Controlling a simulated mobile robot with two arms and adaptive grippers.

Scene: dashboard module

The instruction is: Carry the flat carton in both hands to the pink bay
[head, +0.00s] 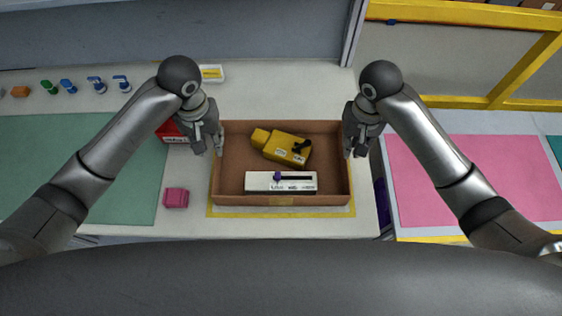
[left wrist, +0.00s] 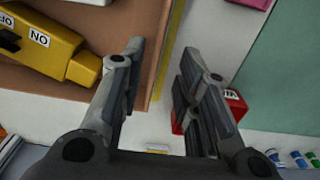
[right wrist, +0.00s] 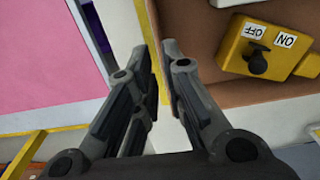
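The flat carton (head: 283,199) is an open brown box on the white table. It holds a yellow switch box (head: 282,149) and a white slider module (head: 262,187). My left gripper (head: 218,147) is at the carton's left wall. In the left wrist view its fingers (left wrist: 161,52) are apart, one over the carton side and one outside. My right gripper (head: 350,148) is at the right wall. In the right wrist view its fingers (right wrist: 156,48) have a narrow gap at the wall; contact is unclear. The pink bay (head: 432,165) lies to the right.
A pink cube (head: 176,197) and a red box (head: 172,132) stand left of the carton, beside a green mat (head: 120,180). Several knobs line the back left. A yellow rail (head: 470,102) runs behind the pink bay. A gap separates the tables.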

